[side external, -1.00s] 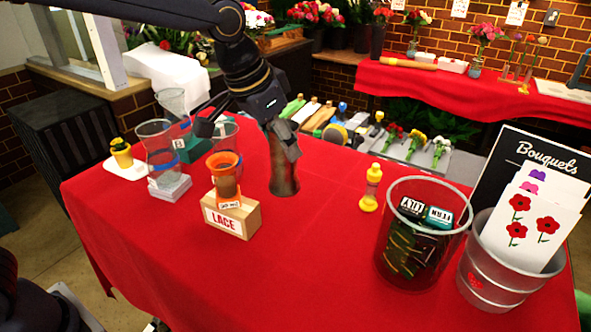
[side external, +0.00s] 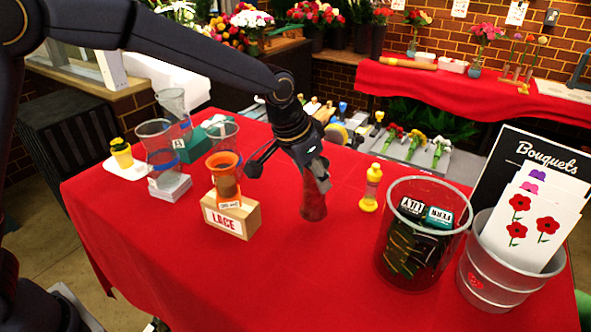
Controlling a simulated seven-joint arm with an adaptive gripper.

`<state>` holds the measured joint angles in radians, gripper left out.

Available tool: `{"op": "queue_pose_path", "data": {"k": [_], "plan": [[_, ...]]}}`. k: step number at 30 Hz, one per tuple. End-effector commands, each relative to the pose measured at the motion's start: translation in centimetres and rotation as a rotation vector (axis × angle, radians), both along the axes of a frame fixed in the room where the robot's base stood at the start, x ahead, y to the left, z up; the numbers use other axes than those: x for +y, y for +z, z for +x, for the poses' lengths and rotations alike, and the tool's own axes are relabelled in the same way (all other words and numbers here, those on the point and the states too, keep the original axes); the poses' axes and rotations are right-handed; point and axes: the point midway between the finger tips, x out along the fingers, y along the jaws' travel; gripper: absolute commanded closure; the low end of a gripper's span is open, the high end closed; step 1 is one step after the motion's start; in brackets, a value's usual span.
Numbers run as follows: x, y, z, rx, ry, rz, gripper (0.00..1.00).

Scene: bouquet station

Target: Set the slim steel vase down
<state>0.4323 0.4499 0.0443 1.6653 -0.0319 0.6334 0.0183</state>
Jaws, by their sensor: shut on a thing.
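The slim steel vase (side external: 313,203) is a dark, reflective upright cylinder near the middle of the red-covered table (side external: 300,270). My gripper (side external: 317,176) comes down from the upper left and is shut on its upper part. The vase's rim is hidden by the fingers. The vase stands about upright; I cannot tell whether its base touches the cloth or is just above it.
A clear bucket (side external: 380,262) is at right. The cloth in front is clear.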

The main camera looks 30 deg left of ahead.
Motion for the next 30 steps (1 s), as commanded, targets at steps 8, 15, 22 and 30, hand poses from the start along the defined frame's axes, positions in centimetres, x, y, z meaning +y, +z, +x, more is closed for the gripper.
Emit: {"op": "queue_pose_path", "data": {"k": [8,15,22,30], "plan": [[-0.3,-1.8,1.1,-0.002,0.000,0.000,1.00],[-0.4,-4.2,1.1,-0.006,-0.001,-0.001,1.00],[-0.4,-4.2,1.1,-0.006,-0.001,-0.001,1.00],[-0.3,-4.6,1.0,-0.001,0.000,0.000,0.35]]}}
